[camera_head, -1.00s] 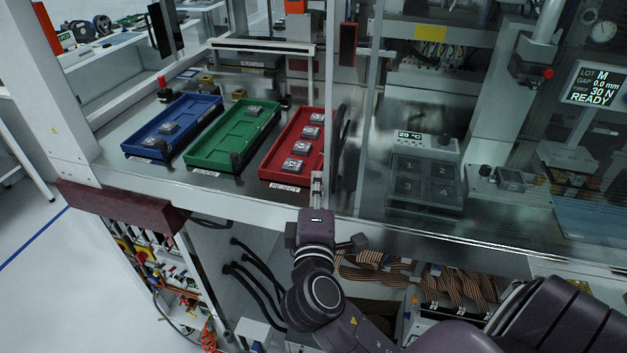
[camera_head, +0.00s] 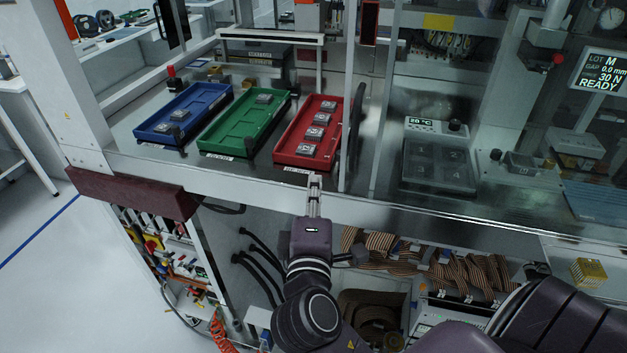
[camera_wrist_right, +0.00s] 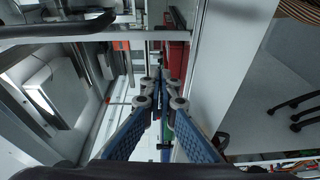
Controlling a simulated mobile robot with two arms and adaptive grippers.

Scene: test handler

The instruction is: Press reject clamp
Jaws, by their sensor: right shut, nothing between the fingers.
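The red tray (camera_head: 291,148) labelled REJECT lies on the metal deck in the head view, with several square parts in a row. My right gripper (camera_head: 314,180) is shut and empty, just in front of the red tray's near edge, over the deck's front edge. In the right wrist view its fingertips (camera_wrist_right: 160,78) meet, with a red surface (camera_wrist_right: 178,58) just beyond. My left gripper is not in view.
The green tray (camera_head: 215,140) and blue tray (camera_head: 156,132) lie to the left. An upright frame post stands right of the red tray, with a numbered plate (camera_head: 411,182) and a READY screen (camera_head: 603,70) beyond. Cables hang below the deck.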

